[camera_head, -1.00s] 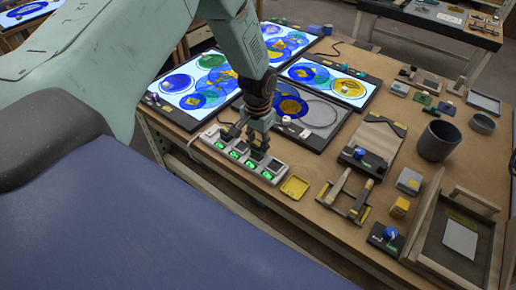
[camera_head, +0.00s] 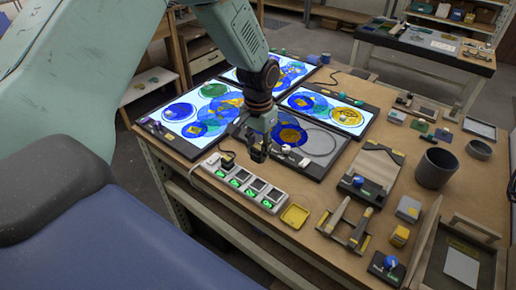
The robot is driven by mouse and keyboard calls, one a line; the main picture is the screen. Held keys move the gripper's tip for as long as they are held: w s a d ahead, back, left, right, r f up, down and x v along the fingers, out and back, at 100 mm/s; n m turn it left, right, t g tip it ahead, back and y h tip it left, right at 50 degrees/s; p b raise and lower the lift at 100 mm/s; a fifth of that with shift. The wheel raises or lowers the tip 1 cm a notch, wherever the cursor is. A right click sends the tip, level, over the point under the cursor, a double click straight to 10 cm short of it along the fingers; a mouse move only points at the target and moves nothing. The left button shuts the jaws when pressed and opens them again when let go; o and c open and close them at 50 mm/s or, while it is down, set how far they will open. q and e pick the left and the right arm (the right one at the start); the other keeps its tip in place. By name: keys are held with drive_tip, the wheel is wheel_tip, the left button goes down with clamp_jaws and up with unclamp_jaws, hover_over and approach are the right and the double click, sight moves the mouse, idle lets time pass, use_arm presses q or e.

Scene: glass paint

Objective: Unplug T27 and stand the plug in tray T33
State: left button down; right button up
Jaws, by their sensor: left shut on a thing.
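A white power strip (camera_head: 243,186) with several green-lit switches lies along the near edge of the table. A small yellow tray (camera_head: 295,216) lies just right of the strip, empty. I cannot read the labels T27 or T33. My right gripper is not in view.
Light panels with coloured glass discs stand behind; the panel (camera_head: 325,145) by my gripper is unlit, others glow. A wooden rack (camera_head: 346,225), yellow block (camera_head: 399,236), dark cup (camera_head: 436,167) and framed tray (camera_head: 487,262) stand to the right. Bare wood lies around the yellow tray.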

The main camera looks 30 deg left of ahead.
sight(258, 146)
use_arm(q)
drive_tip(key=shift+w+a+r+p, duration=0.1)
drive_tip(key=shift+r+p, duration=0.7)
drive_tip(key=shift+r, duration=0.15)
drive_tip(key=shift+r+p, duration=0.6)
drive_tip(key=shift+r, duration=0.1)
drive_tip(key=shift+f, duration=0.15)
